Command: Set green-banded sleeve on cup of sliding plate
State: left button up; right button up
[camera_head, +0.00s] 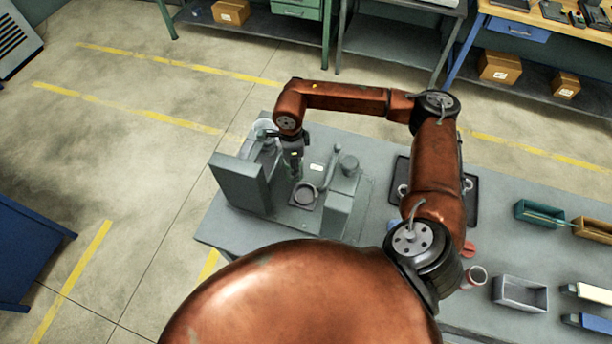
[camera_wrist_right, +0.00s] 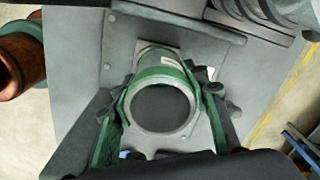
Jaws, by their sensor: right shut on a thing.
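In the right wrist view the green-banded sleeve (camera_wrist_right: 160,75) is a grey open-ended tube with a green band, seen nearly along its axis. My right gripper (camera_wrist_right: 163,92) is shut on it, one finger on each side. In the head view my right gripper (camera_head: 294,172) points down over the left part of the grey machine; the sleeve is not clear there. My left gripper is not in view.
A tall grey block (camera_head: 238,184) stands left of my gripper, and a lever with a round knob (camera_head: 348,162) stands right. A dark tray (camera_head: 470,205), a red-rimmed tube (camera_head: 475,277) and a grey bin (camera_head: 520,293) are further right on the table.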

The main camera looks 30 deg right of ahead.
jog(key=f+m, duration=0.1)
jog(key=d+f+m+p, duration=0.1)
jog(key=m, duration=0.1)
jog(key=f+m, duration=0.1)
jog(key=shift+s+d+f+m, duration=0.2)
jog(key=shift+s+f+m, duration=0.05)
jog(key=shift+f+m, duration=0.05)
jog(key=s+f+m, duration=0.1)
jog(key=f, duration=0.1)
jog(key=f+m, duration=0.2)
jog(key=s+d+f+m, duration=0.1)
jog(key=shift+s+f, duration=0.3)
jog(key=shift+f, duration=0.1)
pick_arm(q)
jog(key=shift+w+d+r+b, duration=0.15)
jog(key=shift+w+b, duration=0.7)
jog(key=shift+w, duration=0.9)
pick_arm(e)
jog(key=shift+f, duration=1.3)
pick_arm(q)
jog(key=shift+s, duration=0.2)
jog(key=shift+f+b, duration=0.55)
pick_arm(e)
jog(key=shift+w+f, duration=0.1)
jog(key=o, duration=1.2)
